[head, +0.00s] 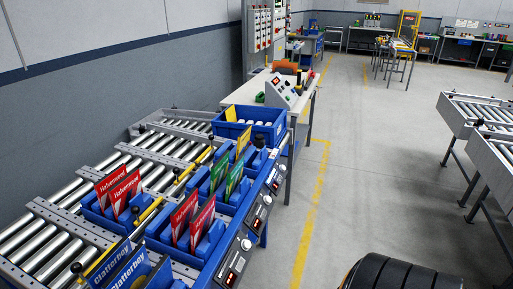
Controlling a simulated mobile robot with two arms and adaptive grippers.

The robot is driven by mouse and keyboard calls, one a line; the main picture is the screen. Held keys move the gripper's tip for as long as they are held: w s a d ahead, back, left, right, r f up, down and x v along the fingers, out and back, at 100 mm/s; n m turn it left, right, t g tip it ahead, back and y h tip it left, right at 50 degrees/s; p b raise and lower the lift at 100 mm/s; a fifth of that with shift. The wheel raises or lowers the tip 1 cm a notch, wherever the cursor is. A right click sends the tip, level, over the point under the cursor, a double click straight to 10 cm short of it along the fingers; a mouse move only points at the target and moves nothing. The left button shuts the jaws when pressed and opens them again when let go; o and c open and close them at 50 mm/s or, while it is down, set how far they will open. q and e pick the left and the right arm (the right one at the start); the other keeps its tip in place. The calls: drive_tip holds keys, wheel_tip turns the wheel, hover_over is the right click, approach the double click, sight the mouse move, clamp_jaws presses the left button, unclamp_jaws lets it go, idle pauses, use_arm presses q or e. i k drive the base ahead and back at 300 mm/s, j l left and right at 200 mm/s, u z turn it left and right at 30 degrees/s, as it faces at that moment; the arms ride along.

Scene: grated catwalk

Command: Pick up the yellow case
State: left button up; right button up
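A thin yellow case (243,141) stands upright in a blue bin on the roller conveyor, behind two green cases (234,178). Another yellow item (231,114) leans at the left end of a larger blue crate (262,113) farther back; I cannot tell if it is the same kind of case. Neither of my grippers shows in the head view, so nothing is seen touching the cases.
Red cases (118,190) and blue cases (118,264) stand in nearer blue bins on the conveyor (38,212). A control-panel rail (248,243) runs along the conveyor's right edge. A workbench (250,92) stands beyond. Grey floor (375,170) is open to the right, before more roller conveyors (490,115).

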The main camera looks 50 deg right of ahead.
sight(243, 139)
drive_tip(key=z, duration=1.5)
